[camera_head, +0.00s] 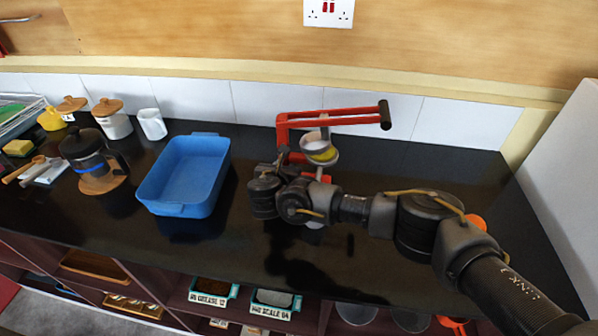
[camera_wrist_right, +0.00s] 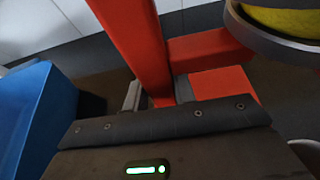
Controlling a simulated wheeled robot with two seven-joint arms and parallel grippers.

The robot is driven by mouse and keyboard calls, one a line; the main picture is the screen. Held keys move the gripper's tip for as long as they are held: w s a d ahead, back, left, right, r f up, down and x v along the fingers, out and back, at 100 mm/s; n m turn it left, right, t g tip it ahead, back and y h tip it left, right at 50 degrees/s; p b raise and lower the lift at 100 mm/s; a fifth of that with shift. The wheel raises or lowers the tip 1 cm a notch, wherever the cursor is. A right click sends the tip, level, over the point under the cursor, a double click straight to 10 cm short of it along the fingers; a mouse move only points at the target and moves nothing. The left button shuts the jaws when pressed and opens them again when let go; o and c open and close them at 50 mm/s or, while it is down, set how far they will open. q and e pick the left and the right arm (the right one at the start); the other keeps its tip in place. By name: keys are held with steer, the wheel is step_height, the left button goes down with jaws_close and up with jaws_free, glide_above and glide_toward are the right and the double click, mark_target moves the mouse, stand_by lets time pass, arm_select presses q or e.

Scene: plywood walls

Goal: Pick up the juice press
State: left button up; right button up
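The juice press (camera_head: 284,133) stands on the black worktop, right of the blue tub. It has a red frame, a long red lever with a dark grip pointing right, and a round cup with yellow inside. The red post (camera_wrist_right: 135,40) of the press also shows in the right wrist view. My right gripper (camera_head: 283,172) is low at the post. In the wrist view its two fingers (camera_wrist_right: 158,92) stand on either side of the post, close against it, with the post filling the space between them. My left gripper is not in view.
A blue tub (camera_head: 187,208) stands close on the left. A French press (camera_head: 82,145), jars (camera_head: 112,118) and a white mug (camera_head: 152,124) stand farther left. A tiled wall is behind, a white panel (camera_head: 560,170) at right. Open shelves lie below the front edge.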

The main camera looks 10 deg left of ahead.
mark_target(281, 138)
jaws_close()
steer(key=shift+r, duration=0.15)
step_height(281, 138, up, 10)
steer(key=shift+w+f, duration=0.1)
steer(key=shift+f, duration=3.5)
